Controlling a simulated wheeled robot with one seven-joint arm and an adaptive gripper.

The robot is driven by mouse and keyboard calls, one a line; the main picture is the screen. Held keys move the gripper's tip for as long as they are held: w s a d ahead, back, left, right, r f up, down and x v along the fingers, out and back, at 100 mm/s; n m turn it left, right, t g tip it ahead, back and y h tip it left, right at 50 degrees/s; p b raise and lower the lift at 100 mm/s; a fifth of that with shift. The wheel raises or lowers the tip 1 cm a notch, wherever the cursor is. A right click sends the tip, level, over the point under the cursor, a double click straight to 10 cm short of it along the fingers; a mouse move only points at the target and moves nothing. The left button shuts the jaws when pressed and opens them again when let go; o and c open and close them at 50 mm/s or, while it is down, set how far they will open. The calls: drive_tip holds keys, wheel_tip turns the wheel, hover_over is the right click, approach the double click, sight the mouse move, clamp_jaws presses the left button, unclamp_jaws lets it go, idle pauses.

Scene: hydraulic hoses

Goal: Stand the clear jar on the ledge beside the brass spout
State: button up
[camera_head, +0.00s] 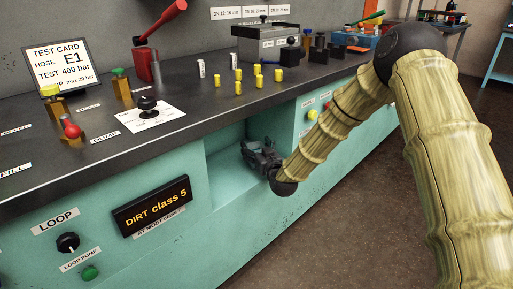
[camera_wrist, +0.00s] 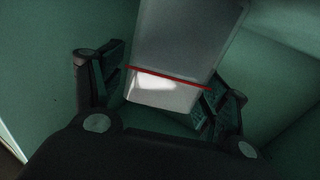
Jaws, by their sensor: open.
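The clear jar (camera_wrist: 188,42) shows in the wrist view as a pale grey, see-through body with a red line across it, tilted in the picture. It stands between the two fingers of my gripper (camera_wrist: 162,78), which are open on either side of it. In the head view my gripper (camera_head: 262,157) is inside the teal recess (camera_head: 228,178) in the bench front; the jar cannot be made out there. I cannot tell which is the spout.
The recess walls and the bench edge above it are close around my gripper. On the bench top stand several small yellow cylinders (camera_head: 238,87), a black knob on a white card (camera_head: 148,108) and a red lever (camera_head: 146,63). A "DIRT class 5" display (camera_head: 153,205) is left of the recess.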

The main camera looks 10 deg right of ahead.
drive_tip(key=shift+r, duration=0.1)
drive_tip(key=shift+s, duration=0.15)
drive_tip(key=p+v, duration=0.2)
drive_tip(key=v, duration=0.9)
drive_tip(key=shift+s+p, duration=0.35)
drive_tip(key=s+f+m+g+h, duration=0.1)
drive_tip(key=s+f+g, duration=0.3)
drive_tip(key=s+f, duration=0.7)
drive_tip(key=s+f+g+h, duration=0.1)
drive_tip(key=s+f+g, duration=0.3)
drive_tip(key=s+f, duration=0.75)
drive_tip(key=s+d+f+g, duration=0.2)
drive_tip(key=s+f+g, duration=0.1)
drive_tip(key=s, duration=0.6)
drive_tip(key=s+d+f+m+g+h, duration=0.1)
drive_tip(key=s+d+f+g, duration=0.1)
drive_tip(key=s+f, duration=0.3)
drive_tip(key=s+d+f+m+g+h, duration=0.1)
drive_tip(key=s+f+g, duration=0.3)
drive_tip(key=s, duration=0.9)
drive_tip(key=shift+s+d+f, duration=0.4)
drive_tip(key=shift+d, duration=0.4)
drive_tip(key=shift+r, duration=0.15)
wheel_tip(320, 180, up, 30)
drive_tip(key=p, duration=3)
